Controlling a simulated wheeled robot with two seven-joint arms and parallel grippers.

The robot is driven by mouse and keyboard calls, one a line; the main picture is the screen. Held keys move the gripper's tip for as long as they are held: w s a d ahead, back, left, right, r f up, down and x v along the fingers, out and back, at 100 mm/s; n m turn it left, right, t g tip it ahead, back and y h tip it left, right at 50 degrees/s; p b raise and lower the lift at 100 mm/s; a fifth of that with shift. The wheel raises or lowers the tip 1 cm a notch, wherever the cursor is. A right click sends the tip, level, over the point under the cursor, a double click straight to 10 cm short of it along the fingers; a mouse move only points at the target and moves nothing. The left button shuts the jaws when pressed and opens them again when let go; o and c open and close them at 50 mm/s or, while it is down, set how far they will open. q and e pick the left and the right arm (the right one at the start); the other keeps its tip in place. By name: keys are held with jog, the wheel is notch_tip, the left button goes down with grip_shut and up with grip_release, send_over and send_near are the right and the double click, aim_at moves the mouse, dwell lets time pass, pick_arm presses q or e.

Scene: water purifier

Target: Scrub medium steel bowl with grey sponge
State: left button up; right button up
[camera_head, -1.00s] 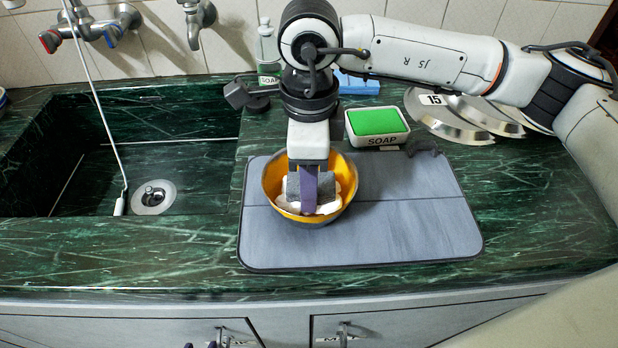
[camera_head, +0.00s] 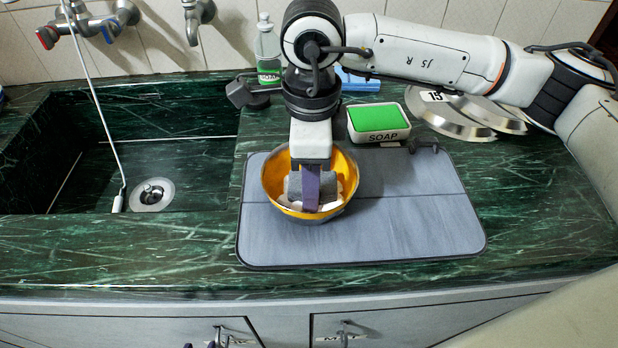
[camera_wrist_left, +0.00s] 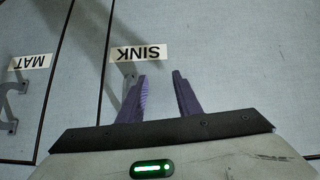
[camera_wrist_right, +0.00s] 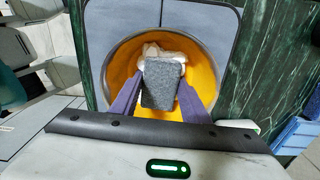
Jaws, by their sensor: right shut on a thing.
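The bowl (camera_head: 341,172) stands upright on the grey mat, steel-grey outside with a golden-yellow inside; it also shows in the right wrist view (camera_wrist_right: 206,72). My right gripper (camera_head: 311,190) reaches down into it, shut on the grey sponge (camera_head: 294,186), which lies inside the bowl. In the right wrist view the sponge (camera_wrist_right: 162,84) sits between the two purple fingers, with whitish foam or residue (camera_wrist_right: 165,52) beyond it. My left gripper (camera_wrist_left: 160,95) is open and empty, facing the cabinet fronts below the counter.
The grey mat (camera_head: 420,215) has free room right of the bowl. The sink (camera_head: 95,180) is at left.

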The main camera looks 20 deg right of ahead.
aim_at(294, 194)
jog(key=shift+s+d+b, duration=0.25)
jog(key=shift+d+b, duration=0.05)
jog(key=shift+d, duration=0.5)
jog(key=shift+s+d+b, duration=0.2)
jog(key=shift+d+b, duration=0.05)
jog(key=shift+d, duration=0.5)
jog(key=shift+w, duration=0.1)
jog(key=shift+w+a+f+b, duration=0.15)
jog(key=shift+w+b, duration=0.15)
jog(key=shift+w, duration=0.9)
jog(key=shift+w+a, duration=0.1)
jog(key=shift+w+a, duration=0.75)
jog(key=shift+a, duration=0.25)
jog(key=shift+s+a, duration=0.15)
jog(key=shift+a, duration=1.15)
jog(key=shift+s+a+b, duration=0.3)
jog(key=shift+s+a, duration=0.55)
jog(key=shift+s, duration=0.2)
jog(key=shift+s+d, duration=0.2)
jog(key=shift+s, duration=1.15)
